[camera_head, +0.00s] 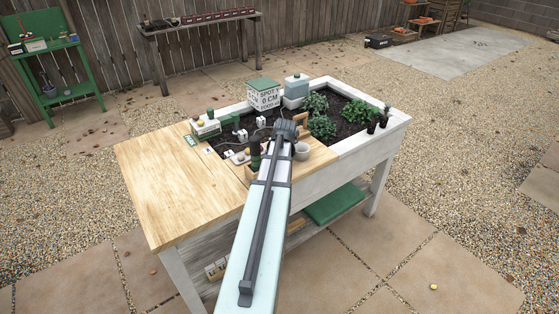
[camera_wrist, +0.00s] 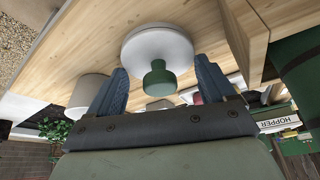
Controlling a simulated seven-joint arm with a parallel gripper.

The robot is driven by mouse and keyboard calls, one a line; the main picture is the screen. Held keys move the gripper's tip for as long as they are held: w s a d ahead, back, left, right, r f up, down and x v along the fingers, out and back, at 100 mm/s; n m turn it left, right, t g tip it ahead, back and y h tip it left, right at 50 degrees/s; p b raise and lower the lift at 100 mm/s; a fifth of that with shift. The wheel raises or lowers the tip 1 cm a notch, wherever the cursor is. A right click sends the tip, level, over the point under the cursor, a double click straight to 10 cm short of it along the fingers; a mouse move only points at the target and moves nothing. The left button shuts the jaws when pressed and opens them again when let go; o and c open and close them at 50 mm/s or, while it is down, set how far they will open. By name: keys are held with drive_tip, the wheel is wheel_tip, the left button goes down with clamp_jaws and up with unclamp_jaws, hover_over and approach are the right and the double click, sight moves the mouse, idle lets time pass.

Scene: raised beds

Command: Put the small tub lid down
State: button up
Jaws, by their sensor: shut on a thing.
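The small tub lid (camera_wrist: 157,55) is a white disc with a green knob, in the middle of the wrist view. My gripper (camera_wrist: 160,80) has its fingers on either side of the knob and is shut on the lid. Pale wood lies behind the lid; whether the lid touches it I cannot tell. In the head view my gripper (camera_head: 284,130) is over the planter table, and my arm hides the lid. A pale open pot (camera_head: 302,151) stands just right of my gripper; a pale tub (camera_wrist: 88,92) shows at the left in the wrist view.
The wooden worktop (camera_head: 170,185) is bare at its left end. A white box with lettering (camera_head: 264,94) and a blue-grey canister (camera_head: 296,87) stand behind my gripper. Green plants (camera_head: 322,127) fill the bed to the right. Small items (camera_head: 204,125) stand at the left.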

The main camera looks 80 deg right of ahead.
drive_tip(key=shift+f, duration=0.1)
drive_tip(key=o, duration=0.8)
drive_tip(key=shift+f, duration=0.1)
drive_tip(key=shift+o, duration=0.2)
drive_tip(key=v, duration=1.2)
drive_tip(key=shift+s+a, duration=0.1)
